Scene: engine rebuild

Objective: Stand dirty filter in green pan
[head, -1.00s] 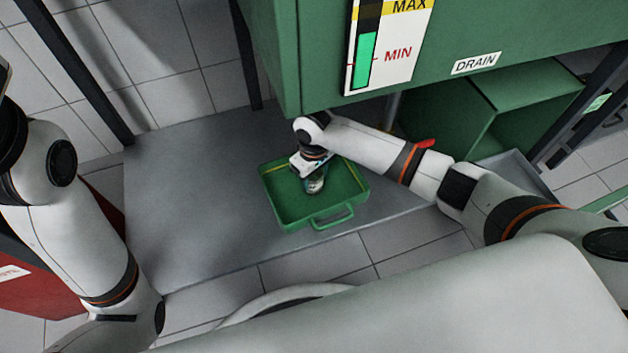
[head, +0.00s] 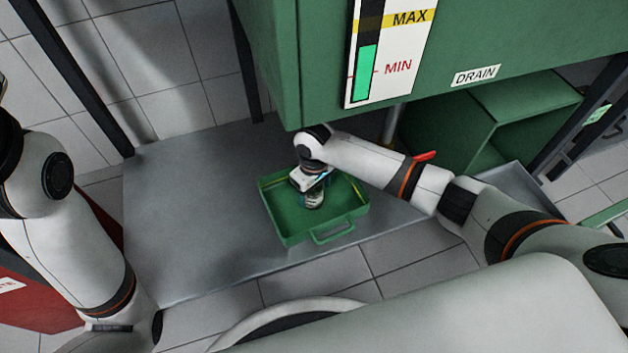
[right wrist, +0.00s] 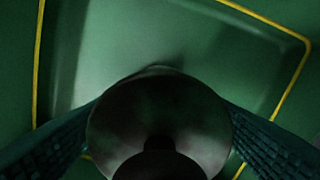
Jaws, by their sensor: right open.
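The green pan (head: 290,224) rests on a grey platform, with its handle toward the front. The dirty filter (head: 314,201) stands inside the pan and looks upright. My right gripper (head: 312,184) is over the pan at the top of the filter. In the right wrist view, the dark round filter (right wrist: 160,120) sits between the two fingers, which are open on either side of it. The pan floor (right wrist: 120,50) with a yellow line shows beyond it. The filter's underside is hidden. My left arm is at the left edge of the head view, and its gripper is out of view.
The grey platform (head: 190,220) is clear left of the pan. A large green tank (head: 310,60) with a level gauge (head: 387,55) overhangs behind. An open green box (head: 490,120) and a grey tray (head: 515,185) are to the right. A red cabinet (head: 40,290) stands at left.

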